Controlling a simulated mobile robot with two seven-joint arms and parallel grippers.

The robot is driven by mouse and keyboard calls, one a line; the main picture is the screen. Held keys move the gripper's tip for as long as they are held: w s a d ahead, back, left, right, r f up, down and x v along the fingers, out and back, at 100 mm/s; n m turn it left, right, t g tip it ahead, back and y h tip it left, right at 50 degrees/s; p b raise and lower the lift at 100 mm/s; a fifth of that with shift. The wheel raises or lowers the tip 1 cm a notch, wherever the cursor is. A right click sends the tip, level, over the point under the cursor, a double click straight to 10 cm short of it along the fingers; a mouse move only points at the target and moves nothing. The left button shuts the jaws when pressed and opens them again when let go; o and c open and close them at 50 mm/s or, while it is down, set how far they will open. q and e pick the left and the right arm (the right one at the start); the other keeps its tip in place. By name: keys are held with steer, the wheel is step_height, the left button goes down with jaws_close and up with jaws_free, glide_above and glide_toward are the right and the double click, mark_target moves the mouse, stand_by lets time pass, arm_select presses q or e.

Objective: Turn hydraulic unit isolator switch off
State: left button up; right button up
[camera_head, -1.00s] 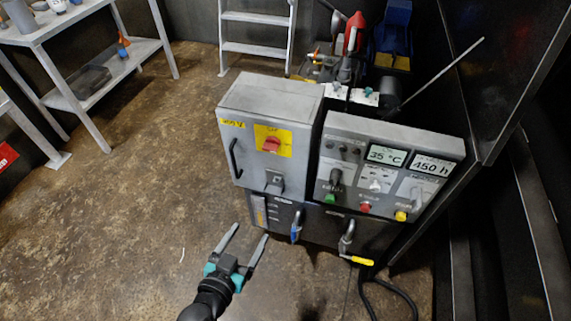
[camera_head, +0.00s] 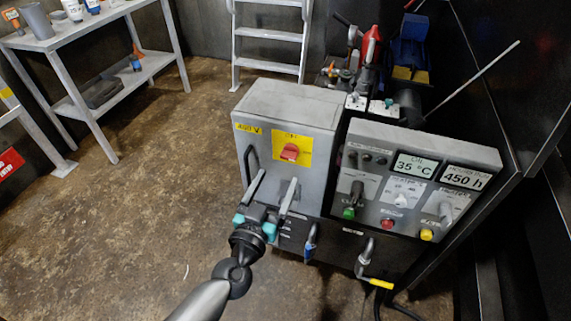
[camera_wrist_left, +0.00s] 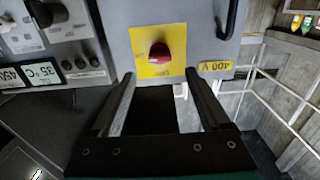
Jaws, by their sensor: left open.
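The isolator switch is a red knob (camera_head: 290,152) on a yellow plate (camera_head: 306,150) on the front of a grey cabinet (camera_head: 282,103). My left gripper (camera_head: 271,188) is open and empty in front of the cabinet, below and a little left of the knob in the head view. In the left wrist view the red knob (camera_wrist_left: 158,54) lies beyond the fingertips, roughly between the two fingers of the left gripper (camera_wrist_left: 158,82). The fingers do not appear to touch it. The knob's exact setting is hard to read. My right gripper is not in view.
A control panel (camera_head: 376,185) with a green, a red and a yellow button stands right of the cabinet. A black handle (camera_head: 249,165) is on the cabinet's left. A ladder (camera_head: 268,35) and a shelf table (camera_head: 75,35) stand behind. Floor at left is clear.

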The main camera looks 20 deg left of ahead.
mark_target(287, 159)
arm_select(q)
steer(key=w+b, duration=0.1)
steer(key=w, duration=0.5)
steer(key=shift+w+d, duration=0.15)
steer(key=shift+w, duration=0.25)
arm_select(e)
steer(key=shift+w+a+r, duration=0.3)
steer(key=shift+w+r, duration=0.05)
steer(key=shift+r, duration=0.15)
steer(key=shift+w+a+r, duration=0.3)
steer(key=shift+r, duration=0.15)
arm_select(q)
jaws_close()
